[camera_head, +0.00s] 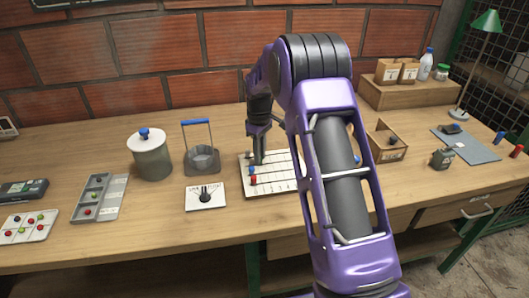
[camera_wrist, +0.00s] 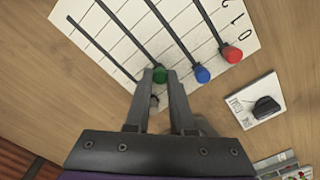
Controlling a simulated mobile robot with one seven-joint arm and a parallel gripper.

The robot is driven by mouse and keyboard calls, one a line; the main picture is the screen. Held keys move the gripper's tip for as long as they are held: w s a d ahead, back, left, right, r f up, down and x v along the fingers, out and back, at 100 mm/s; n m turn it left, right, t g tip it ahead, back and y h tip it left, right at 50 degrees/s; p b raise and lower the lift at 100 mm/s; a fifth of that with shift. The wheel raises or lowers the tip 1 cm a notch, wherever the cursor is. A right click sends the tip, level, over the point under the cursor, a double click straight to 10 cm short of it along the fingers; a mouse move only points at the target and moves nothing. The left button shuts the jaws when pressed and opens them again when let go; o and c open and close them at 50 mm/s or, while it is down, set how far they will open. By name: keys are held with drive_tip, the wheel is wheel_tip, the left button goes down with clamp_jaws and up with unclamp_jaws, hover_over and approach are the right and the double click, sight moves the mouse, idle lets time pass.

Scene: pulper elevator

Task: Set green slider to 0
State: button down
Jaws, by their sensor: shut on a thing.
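The slider panel (camera_wrist: 130,40) is a white board with dark slots and a printed scale; 0, 1 and 2 are readable at its right edge in the wrist view. My gripper (camera_wrist: 158,76) is closed around the green slider knob (camera_wrist: 160,75). In the head view my gripper (camera_head: 259,160) points down at the panel (camera_head: 285,184); the green knob is hidden there.
A dial plate (camera_head: 206,197) lies left of the panel. Behind it stand a blue-handled holder (camera_head: 201,160) and a lidded pot (camera_head: 152,158). A wooden box (camera_head: 386,140) is to the right. Bare table lies in front of the panel.

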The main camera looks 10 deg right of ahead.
sight(248, 166)
drive_tip(key=shift+a, duration=1.9)
drive_tip(key=c, duration=0.8)
unclamp_jaws()
drive_tip(key=shift+o, duration=0.2)
drive_tip(key=shift+r, duration=0.1)
wheel_tip(248, 166, up, 17)
drive_tip(key=p, duration=0.2)
drive_tip(key=shift+r+p, duration=0.15)
drive_tip(key=shift+p, duration=0.2)
